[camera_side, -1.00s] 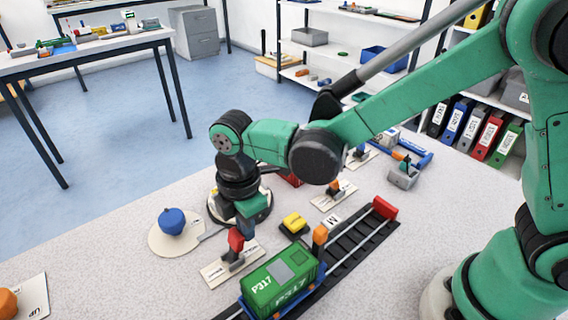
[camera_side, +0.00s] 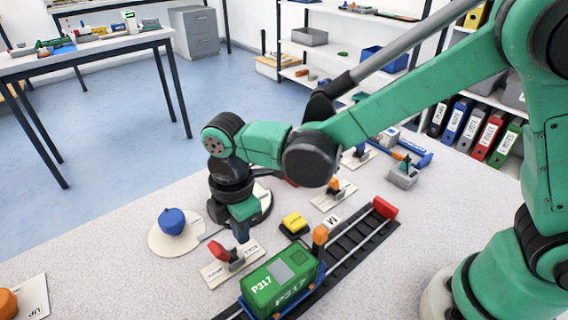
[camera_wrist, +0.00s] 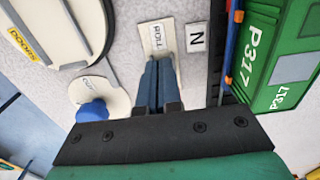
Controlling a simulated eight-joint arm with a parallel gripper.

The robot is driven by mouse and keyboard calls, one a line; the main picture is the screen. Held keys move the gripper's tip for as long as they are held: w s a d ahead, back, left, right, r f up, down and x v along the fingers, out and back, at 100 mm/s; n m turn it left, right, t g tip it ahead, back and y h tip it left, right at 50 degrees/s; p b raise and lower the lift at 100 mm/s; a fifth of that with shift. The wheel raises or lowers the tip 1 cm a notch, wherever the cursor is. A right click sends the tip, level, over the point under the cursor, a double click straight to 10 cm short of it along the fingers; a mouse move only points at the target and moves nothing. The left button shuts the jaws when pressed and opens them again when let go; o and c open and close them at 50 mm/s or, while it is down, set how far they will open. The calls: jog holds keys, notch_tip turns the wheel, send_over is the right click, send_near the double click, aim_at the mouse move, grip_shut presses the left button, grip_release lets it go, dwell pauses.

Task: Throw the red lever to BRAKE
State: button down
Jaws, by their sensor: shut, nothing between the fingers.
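The red lever (camera_side: 219,250) stands on a pale plate (camera_side: 245,250) in the side view, its red handle tilted toward the plate's left end. The lettering at that end is too small to read. In the wrist view the plate (camera_wrist: 152,44) shows a ROLL label at its far end; the lever is hidden behind my fingers. The lever leans away from that ROLL end. My gripper (camera_side: 242,236) is shut and empty, fingers down just right of the red handle, over the plate's right part. The fingers show close together in the wrist view (camera_wrist: 161,84).
A green P317 container (camera_side: 280,282) stands on the track close in front of the plate. A blue knob (camera_side: 172,221) on a round plate is to the left. A yellow block (camera_side: 295,224) and an orange-handled lever (camera_side: 334,186) lie to the right.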

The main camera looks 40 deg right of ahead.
notch_tip(320, 180, up, 7)
dwell(0.6)
dwell(0.3)
jog(key=s+d+r+m+t, duration=0.1)
jog(key=s+d+m+t, duration=0.1)
jog(key=d+m, duration=0.7)
jog(key=s+d+r+m+t, duration=0.1)
jog(key=s+d+m+t, duration=0.1)
jog(key=d+m+t, duration=0.3)
jog(key=shift+s+d+r+m, duration=0.15)
jog(key=shift+d+m, duration=1.75)
jog(key=shift+m, duration=0.1)
